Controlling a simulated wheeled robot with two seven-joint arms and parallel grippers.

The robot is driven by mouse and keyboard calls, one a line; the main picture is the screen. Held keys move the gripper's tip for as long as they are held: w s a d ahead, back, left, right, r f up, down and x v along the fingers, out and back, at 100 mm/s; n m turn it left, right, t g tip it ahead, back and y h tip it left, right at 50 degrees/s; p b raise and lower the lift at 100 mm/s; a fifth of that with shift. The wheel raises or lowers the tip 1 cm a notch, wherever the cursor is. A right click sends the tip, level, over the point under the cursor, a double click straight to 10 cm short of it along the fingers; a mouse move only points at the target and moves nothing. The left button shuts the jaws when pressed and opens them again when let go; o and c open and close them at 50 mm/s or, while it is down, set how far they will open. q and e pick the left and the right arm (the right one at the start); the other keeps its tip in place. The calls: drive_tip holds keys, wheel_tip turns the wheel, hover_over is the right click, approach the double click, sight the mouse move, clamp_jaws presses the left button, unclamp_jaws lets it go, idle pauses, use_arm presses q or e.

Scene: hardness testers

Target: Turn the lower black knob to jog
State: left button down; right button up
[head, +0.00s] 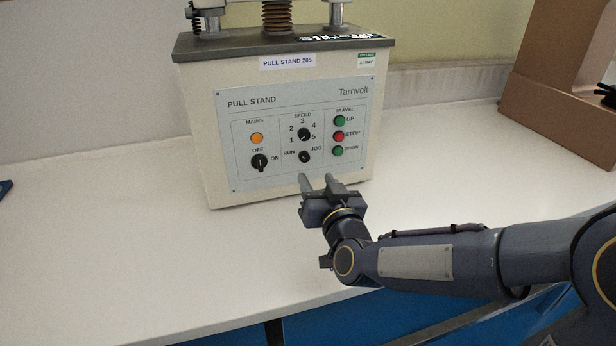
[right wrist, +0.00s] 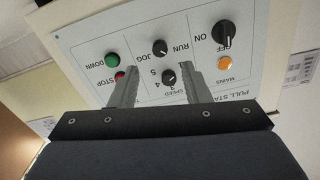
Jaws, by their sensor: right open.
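The lower black knob (head: 304,156) sits between the RUN and JOG labels on the front panel of the pull stand (head: 195,150). It also shows upside down in the right wrist view (right wrist: 160,47). Its pointer is too small to read surely. My right gripper (head: 316,179) is open and empty, just below and in front of the panel, apart from the knob. In the right wrist view its two fingers (right wrist: 159,72) frame the knob column, with the lower knob beyond the tips. My left gripper is out of view.
The speed knob (head: 304,134) is right above the lower knob. The mains knob (head: 259,163) is to the left; the green UP (head: 340,120), red STOP (head: 339,136) and green DOWN (head: 338,151) buttons are to the right. A cardboard box (head: 560,110) stands at the right. The white bench (head: 130,250) is mostly clear.

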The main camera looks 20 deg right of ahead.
sight(305, 160)
drive_tip(key=w, duration=0.7)
drive_tip(key=shift+w+a, duration=0.1)
drive_tip(key=shift+w, duration=0.05)
drive_tip(key=shift+b, duration=0.35)
clamp_jaws()
